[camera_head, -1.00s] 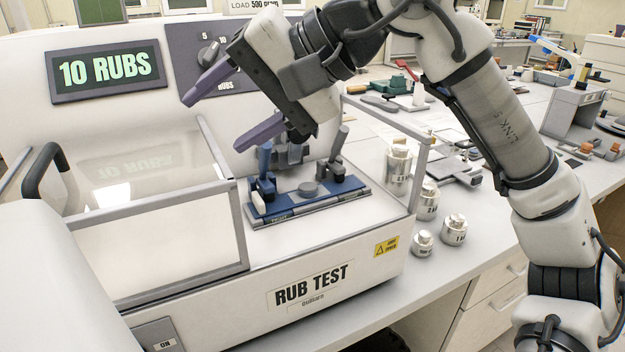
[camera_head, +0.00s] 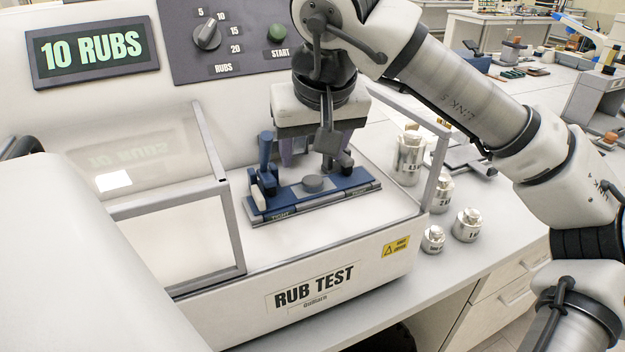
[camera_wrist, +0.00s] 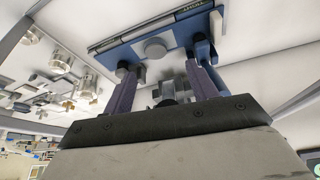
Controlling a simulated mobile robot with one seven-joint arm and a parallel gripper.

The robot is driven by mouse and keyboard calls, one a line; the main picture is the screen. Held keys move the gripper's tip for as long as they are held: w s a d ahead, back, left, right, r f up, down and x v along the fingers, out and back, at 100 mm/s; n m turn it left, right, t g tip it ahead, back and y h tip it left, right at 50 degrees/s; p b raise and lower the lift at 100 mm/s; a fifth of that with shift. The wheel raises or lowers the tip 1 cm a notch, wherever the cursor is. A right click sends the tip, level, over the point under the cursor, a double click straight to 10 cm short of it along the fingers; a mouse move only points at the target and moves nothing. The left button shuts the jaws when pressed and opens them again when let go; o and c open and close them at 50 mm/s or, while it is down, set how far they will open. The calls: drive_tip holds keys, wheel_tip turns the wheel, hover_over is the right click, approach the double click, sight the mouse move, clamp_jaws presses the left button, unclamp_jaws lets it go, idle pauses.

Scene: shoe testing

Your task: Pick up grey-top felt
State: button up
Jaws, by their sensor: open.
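A round grey disc (camera_head: 314,184) sits on the middle of a blue strip (camera_head: 345,186) held in the rub tester; I take it for the grey-top felt, though no felt layer can be told apart. The disc also shows in the wrist view (camera_wrist: 154,48), just beyond the fingertips. My gripper (camera_head: 314,160) points down over the back of the strip, behind and above the disc. Its two purple fingers (camera_wrist: 163,68) are apart with nothing gripped. A grey metal part (camera_wrist: 168,92) shows between and below the fingers.
Blue-handled clamp (camera_head: 266,160) stands at the strip's left end; the right clamp is partly hidden by my gripper. A clear-sided guard (camera_head: 213,145) stands left, a grey frame post (camera_head: 436,165) right. Metal weights (camera_head: 467,225) stand on the bench right. The display reads 10 RUBS.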

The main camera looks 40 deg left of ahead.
sight(312, 180)
drive_tip(key=shift+d+p+x, duration=0.2)
drive_tip(key=shift+p+x, duration=0.2)
drive_tip(key=shift+x, duration=0.95)
drive_tip(key=shift+d+p+x, duration=0.2)
drive_tip(key=shift+p+x, duration=0.15)
drive_tip(key=shift+x, duration=0.95)
drive_tip(key=shift+f, duration=0.15)
drive_tip(key=shift+c, duration=0.4)
drive_tip(key=c, duration=1)
